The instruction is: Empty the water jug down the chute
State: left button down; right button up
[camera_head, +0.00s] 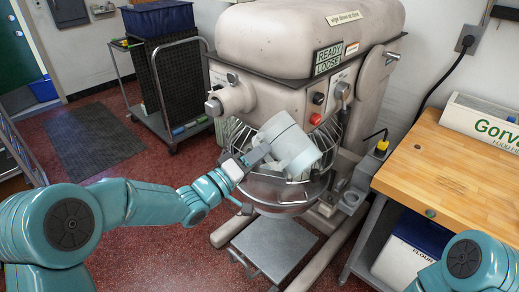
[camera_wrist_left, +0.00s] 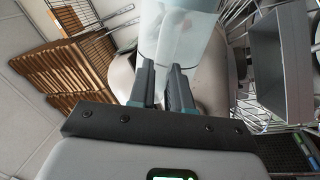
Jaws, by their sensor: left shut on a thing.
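My left gripper (camera_head: 250,160) is shut on the pale blue, translucent water jug (camera_head: 287,137). The jug is tipped well over, in front of the mixer's wire guard and above the bowl (camera_head: 275,190). In the left wrist view the jug (camera_wrist_left: 178,32) rises between the two fingers of my left gripper (camera_wrist_left: 165,90). Whether water is in it or coming out, I cannot tell. A grey metal trough-like part (camera_wrist_left: 280,60) beside the wire guard in the wrist view may be the chute; in the head view I cannot pick it out. My right gripper is out of view.
The big beige mixer (camera_head: 310,40) fills the middle. A wooden bench (camera_head: 450,170) stands to its right, with a flour bin (camera_head: 410,248) under it. A wheeled rack (camera_head: 175,85) stands back left. Red floor (camera_head: 140,165) is clear at left.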

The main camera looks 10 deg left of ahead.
pick_arm(q)
jog(key=shift+w+a+f+n+t+y+p, duration=0.1)
jog(key=shift+w+a+f+n+t+y, duration=0.3)
jog(key=shift+n, duration=1.35)
jog(key=shift+w+a+f+n+t+y+p, duration=0.2)
jog(key=shift+a+f+n+y, duration=0.35)
jog(key=shift+n, duration=1.15)
jog(key=shift+w+a+f+n+t+y+p, duration=0.25)
jog(key=shift+f+n, duration=0.35)
jog(key=shift+n, duration=1.15)
jog(key=shift+b, duration=0.3)
jog(key=m+h+b, duration=0.1)
jog(key=m+b, duration=0.1)
jog(key=m, duration=0.1)
jog(key=m+b, duration=0.3)
jog(key=shift+g+h, duration=0.35)
jog(key=shift+h, duration=0.05)
jog(key=shift+f+b, duration=0.1)
jog(key=shift+b, duration=0.2)
